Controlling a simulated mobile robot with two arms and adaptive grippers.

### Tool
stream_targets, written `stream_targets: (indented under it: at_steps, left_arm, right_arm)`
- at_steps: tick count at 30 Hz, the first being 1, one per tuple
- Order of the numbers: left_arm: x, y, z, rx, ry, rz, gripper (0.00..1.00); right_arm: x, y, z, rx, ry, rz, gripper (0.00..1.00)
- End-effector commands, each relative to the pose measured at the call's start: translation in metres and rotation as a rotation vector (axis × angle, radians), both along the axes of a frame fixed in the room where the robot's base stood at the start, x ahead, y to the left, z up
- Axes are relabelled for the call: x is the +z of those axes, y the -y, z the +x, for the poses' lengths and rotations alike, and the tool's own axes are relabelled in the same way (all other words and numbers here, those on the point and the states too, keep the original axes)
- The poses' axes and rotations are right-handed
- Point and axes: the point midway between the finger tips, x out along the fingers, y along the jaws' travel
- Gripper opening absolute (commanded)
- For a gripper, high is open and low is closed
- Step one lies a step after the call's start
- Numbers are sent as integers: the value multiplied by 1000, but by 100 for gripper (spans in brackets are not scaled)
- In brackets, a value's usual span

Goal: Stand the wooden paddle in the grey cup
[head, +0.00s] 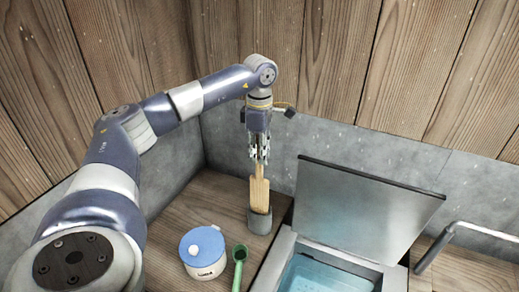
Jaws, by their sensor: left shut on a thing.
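My left gripper (259,154) points straight down near the back wall, shut on the top end of the wooden paddle (260,193). The paddle is light wood and upright. Its lower end is inside the grey cup (259,222), hidden by the cup's wall; I cannot tell whether it touches the bottom. The cup stands on the wooden counter (222,201) in the corner. My right gripper is not in the head view.
A white pot with a blue lid (203,246) and a green ladle (238,262) are in front of the cup. To the right is a grey basin with bluish water (325,276) and a raised lid (365,208). A metal pipe (452,232) is at far right.

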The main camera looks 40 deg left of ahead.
Motion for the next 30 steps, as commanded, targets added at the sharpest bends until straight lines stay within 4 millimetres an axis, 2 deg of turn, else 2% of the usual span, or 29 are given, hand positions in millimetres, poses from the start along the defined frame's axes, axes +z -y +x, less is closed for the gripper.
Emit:
stream_targets:
  at_steps: [1, 18, 30]
  left_arm:
    - [-7, 0, 0, 0, 0, 0, 0]
    - [-51, 0, 0, 0, 0, -1, 0]
    - [-63, 0, 1, 0, 2, -1, 0]
  right_arm:
    - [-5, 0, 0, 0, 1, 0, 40]
    - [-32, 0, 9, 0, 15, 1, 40]
    - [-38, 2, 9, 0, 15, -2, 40]
